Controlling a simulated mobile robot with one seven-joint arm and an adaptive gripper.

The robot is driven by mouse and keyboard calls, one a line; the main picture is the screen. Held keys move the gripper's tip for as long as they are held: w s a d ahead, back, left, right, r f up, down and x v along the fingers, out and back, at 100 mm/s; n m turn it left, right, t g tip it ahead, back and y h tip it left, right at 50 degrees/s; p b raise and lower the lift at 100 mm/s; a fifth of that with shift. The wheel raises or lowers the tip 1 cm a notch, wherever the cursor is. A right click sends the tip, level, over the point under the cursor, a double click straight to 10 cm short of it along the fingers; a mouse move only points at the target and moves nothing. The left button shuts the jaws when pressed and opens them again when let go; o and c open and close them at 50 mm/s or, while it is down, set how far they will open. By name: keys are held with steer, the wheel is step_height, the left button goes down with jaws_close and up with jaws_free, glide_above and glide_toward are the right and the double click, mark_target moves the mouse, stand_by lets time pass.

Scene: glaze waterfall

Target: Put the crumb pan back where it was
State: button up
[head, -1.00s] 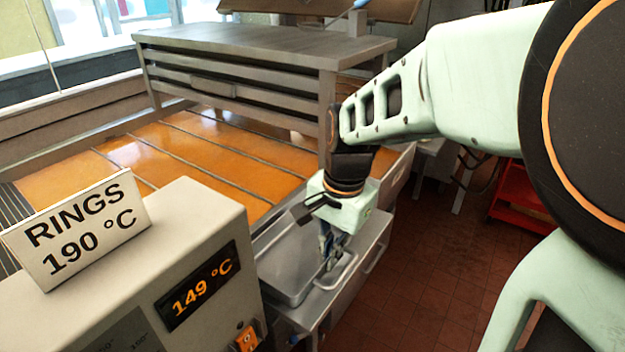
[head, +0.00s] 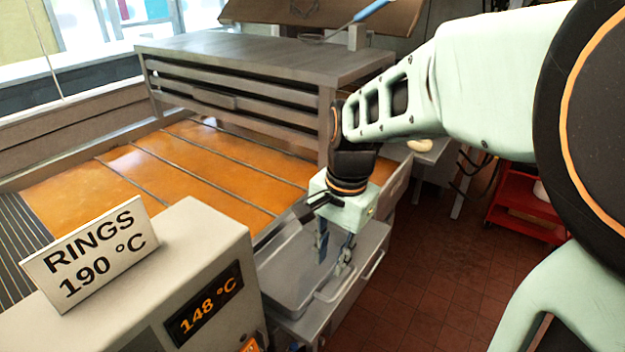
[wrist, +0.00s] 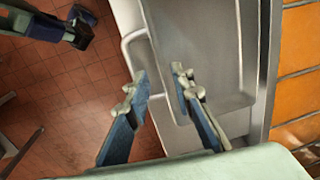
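The crumb pan (head: 283,270) is a shallow grey metal tray with a loop handle (head: 343,285) at its right end. It lies at the near end of the fryer, beside the orange oil bath. In the wrist view the pan (wrist: 205,50) fills the upper middle, and its handle projects to the left. My gripper (head: 333,262) is open, with its fingers spread apart and pointing down near the handle end. In the wrist view my gripper (wrist: 160,78) has nothing between its fingertips. Whether a fingertip touches the pan or handle I cannot tell.
A control box (head: 190,265) showing 148 °C stands at the left front, bearing a "RINGS 190 °C" sign (head: 90,255). Orange oil (head: 190,170) in divided lanes lies behind the pan. A slatted metal table (head: 265,50) stands over it. Tiled floor (head: 440,270) is open to the right.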

step_height(320, 180, up, 8)
steer(key=p, duration=0.5)
steer(key=shift+s+d, duration=0.25)
steer(key=shift+d, duration=0.1)
